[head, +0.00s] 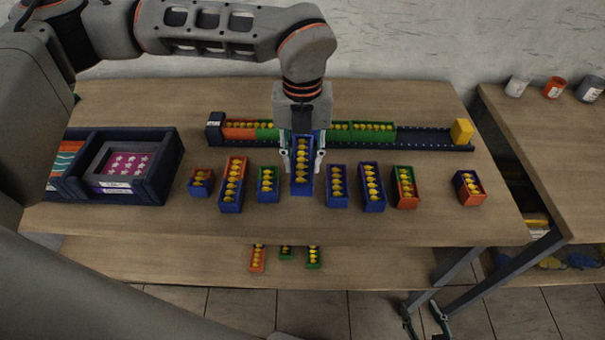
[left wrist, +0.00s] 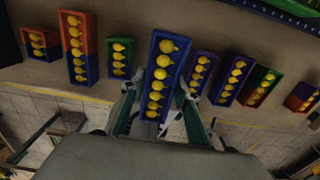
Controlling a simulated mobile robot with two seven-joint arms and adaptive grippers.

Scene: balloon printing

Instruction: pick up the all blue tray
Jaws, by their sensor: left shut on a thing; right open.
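The all-blue tray (head: 302,184) holds a row of yellow balloon-like pieces. My left gripper (head: 302,164) comes down from above and is shut on its long sides. In the left wrist view the blue tray (left wrist: 161,80) sits between the two fingers (left wrist: 158,108) and looks larger than its neighbours. It seems to be raised above the table, but the gap under it is hard to judge. My right gripper (head: 424,320) is open and empty, low at the bottom edge, below the table's front.
Several small mixed-colour trays stand in a row on the table (head: 420,225), including a blue-orange one (head: 233,185) and a blue-purple one (head: 372,187). Behind them is a long dark rail (head: 430,144) with orange and green trays. A dark box (head: 172,165) stands left.

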